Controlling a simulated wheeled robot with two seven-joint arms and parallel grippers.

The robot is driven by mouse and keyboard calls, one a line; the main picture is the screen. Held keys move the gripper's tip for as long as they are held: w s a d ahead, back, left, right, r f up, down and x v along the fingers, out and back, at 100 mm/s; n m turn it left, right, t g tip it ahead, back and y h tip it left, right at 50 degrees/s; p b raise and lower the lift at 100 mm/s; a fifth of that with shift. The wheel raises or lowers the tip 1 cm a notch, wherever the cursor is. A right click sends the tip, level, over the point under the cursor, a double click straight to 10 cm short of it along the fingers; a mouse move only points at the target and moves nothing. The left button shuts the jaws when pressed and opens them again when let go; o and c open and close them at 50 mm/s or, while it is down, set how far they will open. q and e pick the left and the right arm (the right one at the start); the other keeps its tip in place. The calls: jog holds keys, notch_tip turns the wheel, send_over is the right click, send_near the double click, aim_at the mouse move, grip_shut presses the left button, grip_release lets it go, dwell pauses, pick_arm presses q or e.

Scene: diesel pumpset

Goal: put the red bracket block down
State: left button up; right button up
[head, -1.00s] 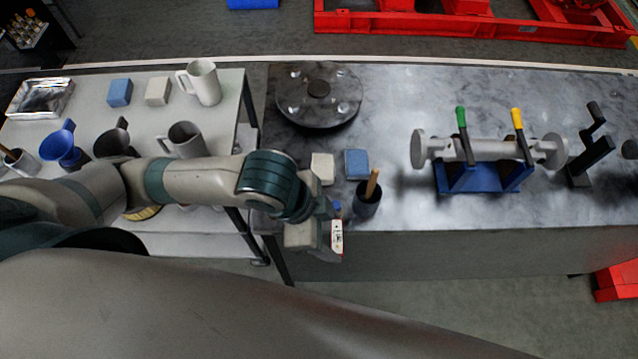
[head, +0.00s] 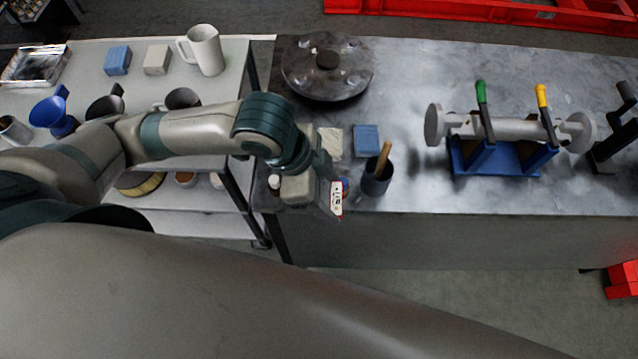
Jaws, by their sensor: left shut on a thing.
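My left gripper (head: 331,192) points down over the near left corner of the grey stone bench (head: 430,195). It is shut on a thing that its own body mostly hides. A small bit of red shows beside the white label at the fingers, which fits the red bracket block, but its shape cannot be made out. I cannot tell whether it touches the bench. My right gripper is not in view.
Right of the gripper stand a dark cup with a wooden handle (head: 377,176) and a blue block (head: 366,140); a cream block (head: 330,143) lies behind. A round flange (head: 326,68) lies farther back. A blue stand (head: 495,158) holds a shaft. Bare bench lies between cup and stand.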

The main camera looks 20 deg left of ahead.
pick_arm(q)
jog(key=w+a+f+b, duration=0.1)
jog(key=w, duration=0.1)
jog(key=w+a+f+b, duration=0.1)
jog(key=w, duration=0.1)
jog(key=w+a+f+b, duration=0.1)
jog(key=w+a+f, duration=0.1)
jog(key=shift+w+f, duration=0.1)
jog(key=shift+f, duration=0.05)
dwell(0.3)
jog(key=shift+f, duration=0.1)
jog(key=shift+f, duration=1.9)
